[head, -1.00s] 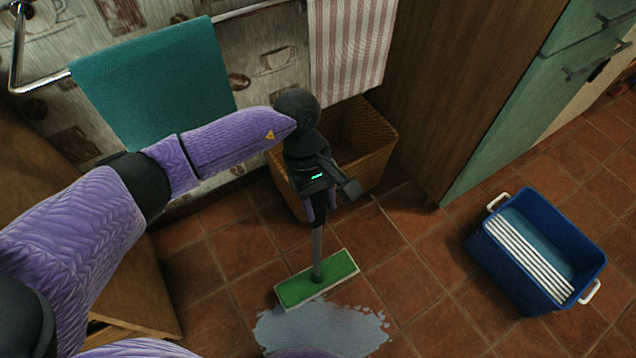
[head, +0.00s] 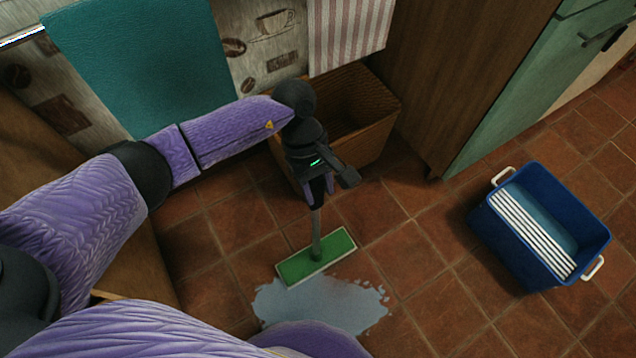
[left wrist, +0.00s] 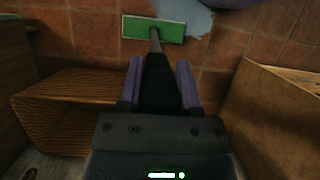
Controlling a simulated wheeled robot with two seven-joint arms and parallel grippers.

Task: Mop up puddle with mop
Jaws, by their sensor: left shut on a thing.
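The mop has a flat green head (head: 317,258) with a pale rim and a thin grey handle. In the head view its head lies at the upper edge of the puddle (head: 325,306), a pale blue-grey patch on the floor. My left gripper (head: 318,200) is shut on the mop's handle above the head. In the left wrist view the handle runs from between the fingers (left wrist: 160,85) to the green head (left wrist: 153,29), with the puddle (left wrist: 195,18) beside and beyond it. My right gripper is not in view.
A blue bucket (head: 513,262) with white handles and white slats stands at the right. A wicker basket (head: 372,145) stands behind my left gripper, next to a wooden cabinet side (head: 445,80). Teal and striped towels hang behind. Tile floor between puddle and bucket is clear.

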